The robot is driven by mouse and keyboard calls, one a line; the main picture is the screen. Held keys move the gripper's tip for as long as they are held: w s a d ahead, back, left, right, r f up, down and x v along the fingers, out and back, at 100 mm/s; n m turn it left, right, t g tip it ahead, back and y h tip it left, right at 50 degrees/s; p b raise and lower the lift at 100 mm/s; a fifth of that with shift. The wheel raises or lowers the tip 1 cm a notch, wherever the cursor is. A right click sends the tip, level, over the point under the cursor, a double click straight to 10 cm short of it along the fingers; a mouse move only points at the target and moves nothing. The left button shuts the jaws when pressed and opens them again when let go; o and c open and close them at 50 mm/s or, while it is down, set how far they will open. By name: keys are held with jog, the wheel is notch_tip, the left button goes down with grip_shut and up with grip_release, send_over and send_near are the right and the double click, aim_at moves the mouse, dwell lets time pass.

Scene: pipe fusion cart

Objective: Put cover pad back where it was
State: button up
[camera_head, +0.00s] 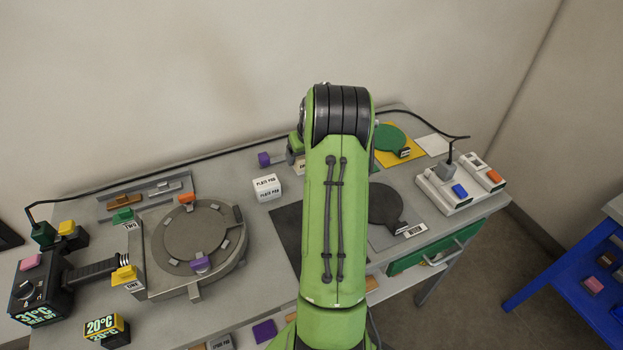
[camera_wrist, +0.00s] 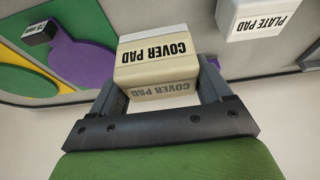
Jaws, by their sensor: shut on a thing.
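The cover pad (camera_wrist: 157,58) is a cream block with black lettering, upside down in the wrist view. My gripper (camera_wrist: 160,78) is shut on it, with one finger on each side. In the head view my green arm hides most of the gripper; a cream labelled corner (camera_head: 299,165) shows at the arm's left edge, probably the held pad. The white plate pad (camera_head: 267,188) stands on the bench just left of my arm; it also shows at the upper right of the wrist view (camera_wrist: 258,18), apart from the cover pad. I cannot tell the cover pad's height over the bench.
Left of the arm are a round grey fixture (camera_head: 190,240), a purple block (camera_head: 264,159) and a black temperature unit (camera_head: 35,300). Right of it are a green disc (camera_head: 390,137) on a yellow mat, a dark paddle (camera_head: 386,203) and a switch box (camera_head: 447,190). A cable runs along the back.

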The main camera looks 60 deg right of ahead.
notch_tip(320, 180, down, 7)
jog(key=shift+r+b, duration=0.2)
jog(key=shift+b, duration=0.2)
jog(key=o, duration=1.1)
jog(key=shift+o, duration=0.2)
